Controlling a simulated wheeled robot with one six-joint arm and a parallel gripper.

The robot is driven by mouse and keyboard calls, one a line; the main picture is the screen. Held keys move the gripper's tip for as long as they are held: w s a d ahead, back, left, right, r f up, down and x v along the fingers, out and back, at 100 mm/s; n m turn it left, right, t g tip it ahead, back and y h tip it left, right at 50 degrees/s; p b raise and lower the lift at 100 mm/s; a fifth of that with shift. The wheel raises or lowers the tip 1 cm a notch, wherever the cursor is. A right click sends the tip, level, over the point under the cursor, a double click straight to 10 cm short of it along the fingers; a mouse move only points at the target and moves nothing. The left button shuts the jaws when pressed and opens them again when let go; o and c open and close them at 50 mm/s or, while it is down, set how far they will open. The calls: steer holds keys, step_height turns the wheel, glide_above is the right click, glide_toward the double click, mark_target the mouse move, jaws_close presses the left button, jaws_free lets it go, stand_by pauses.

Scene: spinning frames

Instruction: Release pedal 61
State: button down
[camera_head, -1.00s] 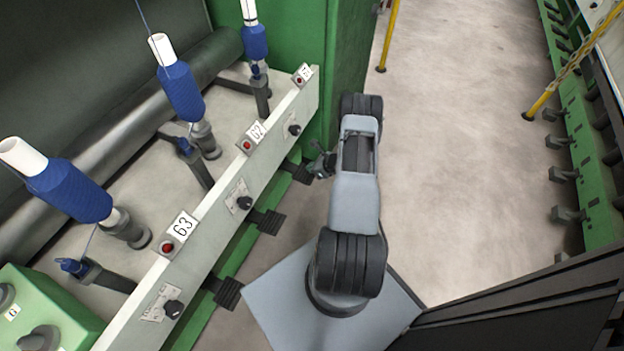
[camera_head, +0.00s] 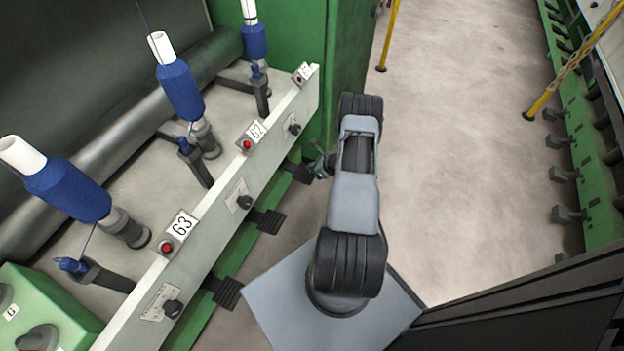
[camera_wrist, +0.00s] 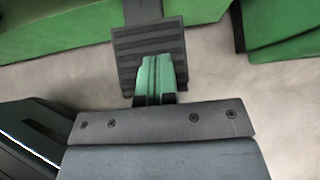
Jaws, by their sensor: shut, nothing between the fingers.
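Pedal 61 (camera_head: 297,172) is the farthest of the black ribbed foot pedals along the base of the spinning frame, under the label 61 (camera_head: 304,70). In the wrist view the ribbed pedal (camera_wrist: 126,55) fills the upper middle, over pale floor. My gripper (camera_wrist: 157,72) has its green fingers together and empty, overlapping the lower part of the pedal. I cannot tell whether they touch it. In the head view my gripper (camera_head: 320,162) is small beside the pedal, partly hidden by my arm.
The pedals under 62 (camera_head: 269,221) and 63 (camera_head: 224,291) stick out nearer along the frame. Blue bobbins (camera_head: 181,91) stand behind the white rail (camera_head: 212,213). Clear aisle floor (camera_head: 455,150) lies to the right, with another green machine (camera_head: 590,160) beyond.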

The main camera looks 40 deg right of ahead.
steer(key=shift+f+b, duration=0.8)
steer(key=shift+f, duration=0.15)
steer(key=s+d+r+p, duration=0.3)
steer(key=s, duration=0.3)
steer(key=shift+s+d+r, duration=0.3)
steer(key=shift+s, duration=0.05)
stand_by(0.6)
